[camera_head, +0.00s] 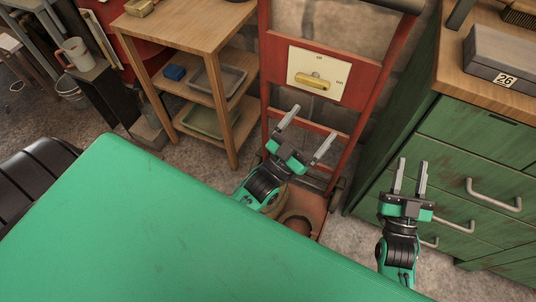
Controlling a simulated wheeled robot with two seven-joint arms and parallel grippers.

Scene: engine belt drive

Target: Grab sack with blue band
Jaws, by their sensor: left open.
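No blue band shows on any sack in view. Brown, rounded sack-like shapes (297,223) rest low at the foot of a red hand truck (279,62). They are partly hidden by my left gripper and arm, so I cannot tell whether one has a blue band. My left gripper (308,128) is open and empty, with its fingers spread in front of the hand truck's lower frame. My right gripper (412,166) has its fingers apart with nothing between them, in front of the green drawer cabinet (470,148).
A wooden shelf unit (183,32) with trays and a small blue item (174,72) stands left of the hand truck. A grey box marked 26 (495,58) sits on the cabinet. A plate with a yellow handle (318,66) is on the hand truck. Bare floor shows between the furniture.

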